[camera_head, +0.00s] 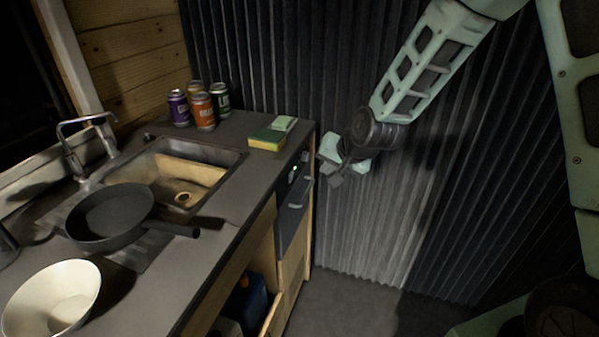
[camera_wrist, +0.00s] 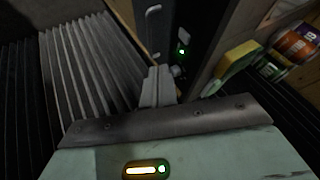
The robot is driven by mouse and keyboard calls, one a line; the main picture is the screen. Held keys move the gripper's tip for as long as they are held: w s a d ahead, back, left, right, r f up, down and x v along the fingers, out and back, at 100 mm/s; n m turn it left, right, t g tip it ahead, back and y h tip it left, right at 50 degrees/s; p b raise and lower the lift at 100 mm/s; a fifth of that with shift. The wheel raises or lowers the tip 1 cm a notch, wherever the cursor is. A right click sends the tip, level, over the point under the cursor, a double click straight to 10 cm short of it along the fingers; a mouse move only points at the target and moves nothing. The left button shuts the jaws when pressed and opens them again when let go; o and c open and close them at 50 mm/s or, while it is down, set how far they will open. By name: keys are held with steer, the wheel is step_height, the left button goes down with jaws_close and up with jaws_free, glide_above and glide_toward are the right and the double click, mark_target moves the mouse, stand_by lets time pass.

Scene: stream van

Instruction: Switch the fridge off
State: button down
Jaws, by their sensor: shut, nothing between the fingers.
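The fridge (camera_head: 291,222) is a dark-fronted unit set into the right end of the counter. A small green light (camera_head: 294,168) glows on its upper panel; the light also shows in the wrist view (camera_wrist: 182,51). A small knob-like part (camera_wrist: 177,71) sits near the light, just beyond my fingertips. My gripper (camera_head: 335,179) is shut and empty, just right of the fridge's panel. In the wrist view my closed fingers (camera_wrist: 158,84) point toward the panel. I cannot tell whether they touch it. The fingers partly hide the panel's lower part there.
The counter (camera_head: 225,198) holds a sink (camera_head: 205,155), a dark pan (camera_head: 110,215), a pale bowl (camera_head: 55,300), several cans (camera_head: 203,110) and sponges (camera_head: 267,139). A corrugated wall (camera_head: 380,220) stands behind my arm. Floor (camera_head: 345,305) is clear right of the fridge.

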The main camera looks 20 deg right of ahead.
mark_target(292, 177)
stand_by(0.3)
steer(key=w+a+f+p, duration=0.2)
steer(key=w+a+f, duration=0.2)
steer(key=w+f, duration=0.3)
steer(key=shift+w+a+p, duration=0.3)
steer(key=shift+w+a, duration=0.1)
steer(key=shift+w, duration=0.3)
steer(key=shift+a+f, duration=0.1)
steer(key=shift+w+a, duration=0.25)
steer(key=shift+a, duration=0.1)
steer(key=shift+d, duration=0.1)
steer(key=shift+r, duration=0.25)
